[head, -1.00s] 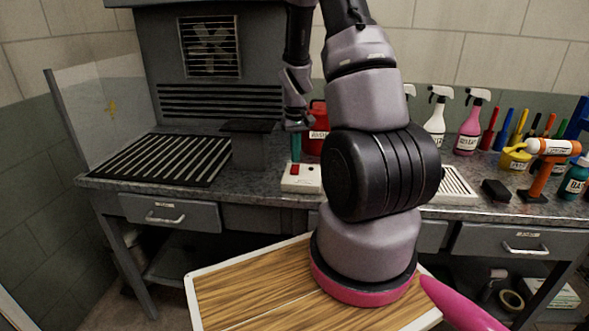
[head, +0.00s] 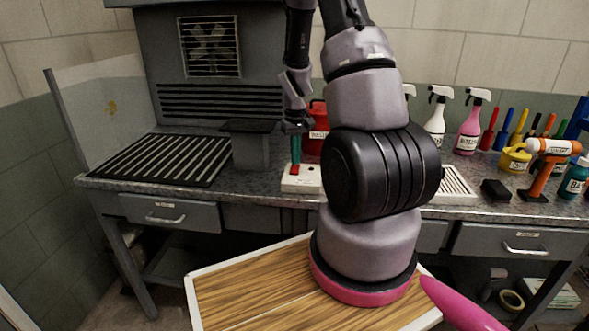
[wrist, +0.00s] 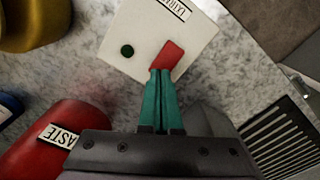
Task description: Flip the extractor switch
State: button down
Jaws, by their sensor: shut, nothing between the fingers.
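The extractor switch is a white plate (head: 288,184) with a red rocker, lying on the grey bench top beside the grille. In the wrist view the plate (wrist: 120,45) carries a label, a dark green round spot (wrist: 127,51) and the red rocker (wrist: 168,55). My gripper (wrist: 160,72) has teal fingers, shut together and empty. Its tips are at the near edge of the red rocker and seem to touch it. In the head view my gripper (head: 295,172) points down over the rocker, hiding part of it.
A red waste can (head: 317,122) stands right behind the switch. A dark extractor hood (head: 215,115) with a fan and a slatted grille (head: 160,160) are to the left. Spray bottles (head: 437,125) and an orange-white tool (head: 545,160) stand to the right.

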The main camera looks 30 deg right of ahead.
jog(key=shift+f, duration=0.55)
jog(key=shift+r, duration=3.55)
jog(key=s+a+r+m+t, duration=0.1)
jog(key=s+a+r+t, duration=0.2)
jog(key=r, duration=0.6)
jog(key=s+a+r+m+t, duration=0.1)
jog(key=s+a+r, duration=0.3)
jog(key=r, duration=0.6)
jog(key=s+a+r+t+y, duration=0.1)
jog(key=s+a+r, duration=0.2)
jog(key=s, duration=0.3)
jog(key=s+a+r+m+t+y, duration=0.1)
jog(key=s+a+r+t, duration=0.1)
jog(key=s+r, duration=0.4)
jog(key=shift+s+a, duration=0.35)
jog(key=shift+a, duration=0.35)
